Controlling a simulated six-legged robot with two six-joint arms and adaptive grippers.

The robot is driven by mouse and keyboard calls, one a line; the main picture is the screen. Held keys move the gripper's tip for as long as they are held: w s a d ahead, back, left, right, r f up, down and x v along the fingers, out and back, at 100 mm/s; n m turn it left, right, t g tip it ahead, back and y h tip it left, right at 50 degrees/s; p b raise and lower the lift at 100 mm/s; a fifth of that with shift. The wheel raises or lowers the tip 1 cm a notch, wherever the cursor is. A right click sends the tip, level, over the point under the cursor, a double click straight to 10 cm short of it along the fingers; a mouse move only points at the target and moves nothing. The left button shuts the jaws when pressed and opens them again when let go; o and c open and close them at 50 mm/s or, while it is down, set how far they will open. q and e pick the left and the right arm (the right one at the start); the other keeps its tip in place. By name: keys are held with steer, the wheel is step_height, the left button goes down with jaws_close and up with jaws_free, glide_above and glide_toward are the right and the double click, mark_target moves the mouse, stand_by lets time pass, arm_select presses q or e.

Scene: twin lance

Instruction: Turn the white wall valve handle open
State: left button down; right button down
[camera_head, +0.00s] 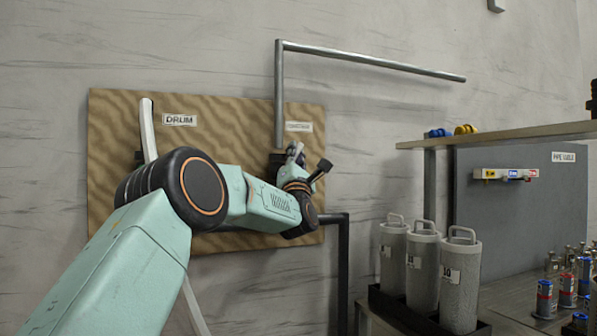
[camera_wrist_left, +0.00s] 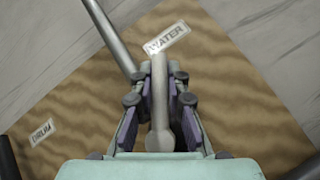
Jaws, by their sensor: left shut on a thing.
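A pale valve handle (camera_wrist_left: 158,90) stands between the fingers of my left gripper (camera_wrist_left: 159,101) in the left wrist view. The fingers press on it from both sides. Its top end reaches toward the "WATER" label (camera_wrist_left: 166,38). In the head view my left gripper (camera_head: 296,158) is at the right part of the brown wall board (camera_head: 225,115), below a grey vertical pipe (camera_head: 279,95). There my wrist hides most of the handle and the valve body. My right gripper is not in view.
A long white bar (camera_head: 148,130) stands near the "DRUM" label (camera_head: 180,120), partly behind my left arm. At right, several grey canisters (camera_head: 424,260) stand in a black tray (camera_head: 400,312). A shelf (camera_head: 500,134) and a grey panel (camera_head: 515,205) are farther right.

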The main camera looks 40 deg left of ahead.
arm_select(q)
steer(key=n+g+y, duration=0.1)
steer(key=n, duration=0.1)
steer(key=n+g+y+b, duration=0.1)
steer(key=n+y, duration=0.1)
steer(key=s+n+g+y+b, duration=0.1)
steer(key=n+g, duration=0.1)
steer(key=shift+a+r+y, duration=0.1)
steer(key=shift+r+y, duration=0.2)
steer(key=shift+r, duration=0.1)
steer(key=n+g+y, duration=0.1)
steer(key=n, duration=0.1)
steer(key=n+g, duration=0.1)
steer(key=shift+s+a+r+n+g+y, duration=0.15)
steer(key=shift+s+a+n+g+y, duration=0.05)
steer(key=shift+s+n+g+y, duration=0.2)
steer(key=shift+s+a+r+n+g+y+b, duration=0.15)
steer(key=shift+n+g+y, duration=0.2)
steer(key=shift+n+g, duration=0.6)
steer(key=shift+s+a+n+g+y+b, duration=0.1)
steer(key=shift+s+n+g+y+b, duration=0.15)
steer(key=shift+n+g, duration=0.7)
steer(key=shift+s+a+r+n+g+y+b, duration=0.1)
steer(key=shift+n+g+y, duration=0.3)
steer(key=shift+n+g, duration=0.5)
steer(key=shift+s+n, duration=0.1)
steer(key=shift+n, duration=0.2)
